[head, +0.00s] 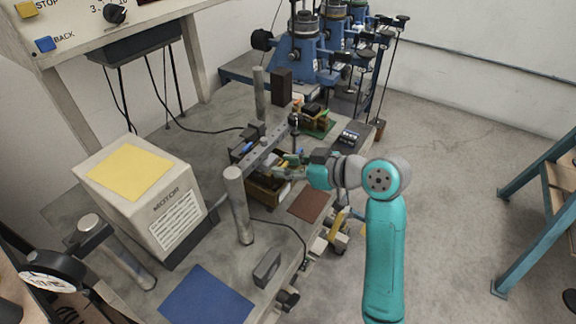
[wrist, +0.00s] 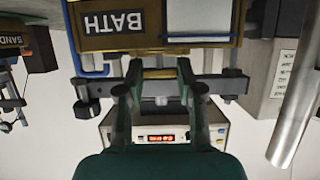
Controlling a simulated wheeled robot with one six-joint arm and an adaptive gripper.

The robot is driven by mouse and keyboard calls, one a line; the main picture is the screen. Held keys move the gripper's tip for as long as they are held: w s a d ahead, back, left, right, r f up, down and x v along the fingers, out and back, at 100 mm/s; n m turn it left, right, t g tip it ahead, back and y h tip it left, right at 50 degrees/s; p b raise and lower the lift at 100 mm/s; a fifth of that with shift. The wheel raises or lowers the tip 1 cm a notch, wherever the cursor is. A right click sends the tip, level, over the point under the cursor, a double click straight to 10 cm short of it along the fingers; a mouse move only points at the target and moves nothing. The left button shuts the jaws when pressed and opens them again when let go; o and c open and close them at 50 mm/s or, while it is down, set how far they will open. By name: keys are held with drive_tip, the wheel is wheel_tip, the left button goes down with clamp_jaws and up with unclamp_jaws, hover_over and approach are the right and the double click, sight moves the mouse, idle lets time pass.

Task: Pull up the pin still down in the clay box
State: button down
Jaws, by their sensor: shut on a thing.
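My gripper (head: 288,166) reaches in from the right over an ochre box (head: 262,192) on the bench. In the wrist view my gripper's fingers (wrist: 159,70) stand apart around a grey part (wrist: 160,76), in front of a box with an upside-down label reading BATH (wrist: 112,22). I cannot make out whether the grey part is a pin. A long grey bar (wrist: 228,86) runs across behind the fingers. No label reading clay is legible, so I cannot tell which box is the clay box. Pin heights are too small or hidden to tell.
A second box with a label reading SAND (wrist: 10,40) is at the left of the wrist view. A metal post (head: 238,205) and the MOTOR housing (head: 140,190) stand left of my gripper. A green-based unit (head: 315,122) stands behind.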

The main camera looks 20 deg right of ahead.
drive_tip(key=shift+r, duration=0.8)
drive_tip(key=c, duration=0.7)
unclamp_jaws()
drive_tip(key=shift+s+d, duration=0.2)
drive_tip(key=v, duration=1.1)
drive_tip(key=shift+s+d, duration=0.1)
drive_tip(key=shift+s, duration=0.1)
